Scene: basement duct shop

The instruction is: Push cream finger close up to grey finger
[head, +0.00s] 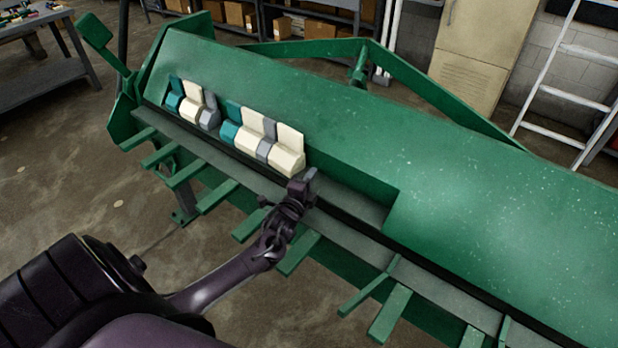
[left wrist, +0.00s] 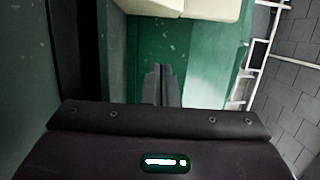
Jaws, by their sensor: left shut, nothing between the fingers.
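A row of finger blocks sits on the ledge of the green brake. The right-hand group has a teal finger (head: 230,125), a cream finger (head: 250,135), a narrow grey finger (head: 266,146) and a wide cream finger (head: 288,151) at its right end. That end cream finger looks right beside the grey one; I cannot tell if they touch. My left gripper (head: 308,181) is shut and empty, just right of the end cream finger. In the left wrist view, the shut fingertips (left wrist: 160,78) point toward a cream block (left wrist: 195,8) at the top edge, apart from it. My right gripper is out of view.
A left-hand group of teal, cream and grey fingers (head: 194,103) stands beyond a small gap. The green brake body (head: 480,180) rises behind the ledge. Green bars (head: 300,252) stick out in front. The ledge right of my gripper is bare.

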